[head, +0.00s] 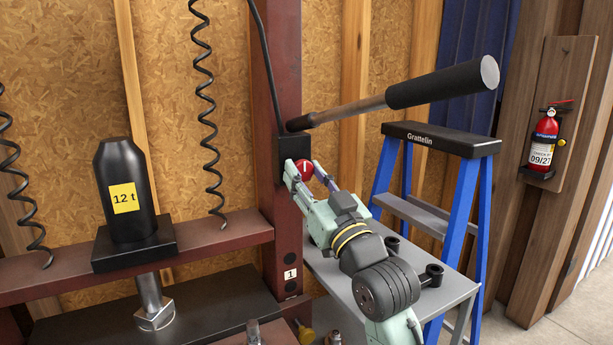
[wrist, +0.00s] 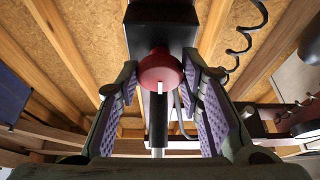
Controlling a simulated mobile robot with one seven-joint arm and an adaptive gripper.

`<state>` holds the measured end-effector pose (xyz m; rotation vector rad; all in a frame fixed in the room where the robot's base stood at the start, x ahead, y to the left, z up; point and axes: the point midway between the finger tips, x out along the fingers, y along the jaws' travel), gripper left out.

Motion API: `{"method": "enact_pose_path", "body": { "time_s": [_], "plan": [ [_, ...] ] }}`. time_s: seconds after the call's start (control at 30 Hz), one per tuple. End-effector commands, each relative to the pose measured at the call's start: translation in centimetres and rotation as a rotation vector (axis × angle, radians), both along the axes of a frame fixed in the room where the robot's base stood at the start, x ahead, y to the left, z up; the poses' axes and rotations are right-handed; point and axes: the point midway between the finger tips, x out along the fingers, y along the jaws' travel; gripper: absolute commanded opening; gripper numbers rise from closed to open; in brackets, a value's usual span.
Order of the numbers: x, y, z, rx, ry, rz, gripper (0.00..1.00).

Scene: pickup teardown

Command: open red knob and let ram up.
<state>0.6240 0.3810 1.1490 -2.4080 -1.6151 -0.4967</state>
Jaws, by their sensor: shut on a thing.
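The red knob (head: 305,169) sits on the front of a black pump block (head: 293,146) fixed to the dark red press post. My gripper (head: 303,175) is shut on the knob, with one finger on each side. In the wrist view the knob (wrist: 160,70) sits between the two padded fingers, and a white mark shows on its face. The ram (head: 149,299), a grey metal rod with a hex end, extends down below the black 12 t cylinder (head: 125,195) at the left.
A pump handle (head: 430,85) with a black grip reaches out to the right above my arm. A blue stepladder (head: 470,210) stands behind my arm. A grey shelf (head: 450,287) lies below it. A fire extinguisher (head: 544,138) hangs at the far right.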

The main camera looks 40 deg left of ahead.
Motion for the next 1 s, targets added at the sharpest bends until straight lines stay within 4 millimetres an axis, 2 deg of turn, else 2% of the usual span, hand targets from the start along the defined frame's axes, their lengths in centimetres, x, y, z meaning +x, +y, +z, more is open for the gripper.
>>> {"method": "enact_pose_path", "body": {
  "time_s": [0.17,0.53,1.0],
  "plan": [
    [-0.04,0.01,-0.01,0.0,0.0,0.001,0.06],
    [0.04,-0.03,-0.36,-0.027,-0.065,0.0,0.06],
    [0.23,-0.13,-0.49,-0.174,-0.42,0.0,0.06]
  ]
}}
